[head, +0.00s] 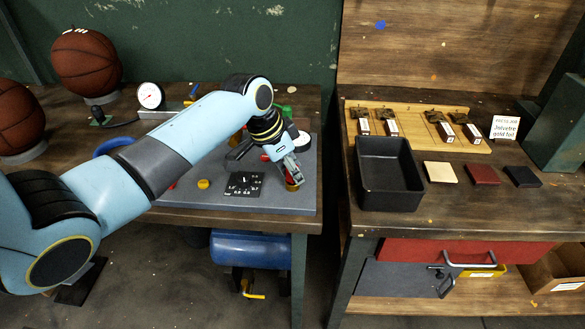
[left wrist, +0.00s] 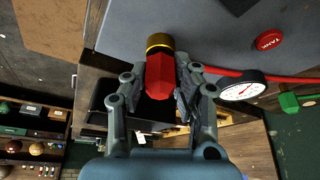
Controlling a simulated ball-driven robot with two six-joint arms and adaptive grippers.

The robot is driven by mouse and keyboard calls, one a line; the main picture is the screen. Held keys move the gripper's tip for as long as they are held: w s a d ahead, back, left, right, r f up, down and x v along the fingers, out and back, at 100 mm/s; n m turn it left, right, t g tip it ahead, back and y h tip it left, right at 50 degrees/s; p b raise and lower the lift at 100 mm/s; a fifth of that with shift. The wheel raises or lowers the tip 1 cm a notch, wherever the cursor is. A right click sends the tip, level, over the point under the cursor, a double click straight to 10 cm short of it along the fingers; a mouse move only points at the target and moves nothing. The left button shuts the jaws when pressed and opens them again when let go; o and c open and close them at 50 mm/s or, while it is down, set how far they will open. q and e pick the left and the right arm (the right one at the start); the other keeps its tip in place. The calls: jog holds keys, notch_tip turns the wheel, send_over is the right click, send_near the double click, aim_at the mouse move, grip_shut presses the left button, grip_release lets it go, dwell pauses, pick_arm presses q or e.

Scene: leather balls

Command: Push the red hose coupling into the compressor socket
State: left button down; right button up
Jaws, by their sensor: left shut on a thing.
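The red hose coupling (left wrist: 161,82) is a red faceted body with a brass-coloured ring at its far end in the left wrist view. My left gripper (left wrist: 160,92) is shut on it, one finger on each side. In the head view, the left gripper (head: 291,172) points down over the right part of the grey panel (head: 240,199); a little red and brass of the coupling (head: 292,184) shows at its fingertips. I cannot tell whether the brass ring belongs to the coupling or to the compressor socket, nor whether the coupling is seated. My right gripper is not in view.
A gauge (left wrist: 242,84), a red hose (left wrist: 291,78) and a red TANK knob (left wrist: 269,41) lie near the coupling. The panel also bears a black dial plate (head: 243,184) and a yellow knob (head: 203,184). A black tray (head: 389,198) stands on the right bench.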

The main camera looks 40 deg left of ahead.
pick_arm(q)
jog(key=c, duration=1)
grip_release()
jog(key=shift+f, duration=0.1)
jog(key=shift+o, duration=0.2)
jog(key=shift+r, duration=0.2)
jog(key=v, duration=1.1)
jog(key=shift+s+r, duration=0.2)
jog(key=shift+r, duration=0.1)
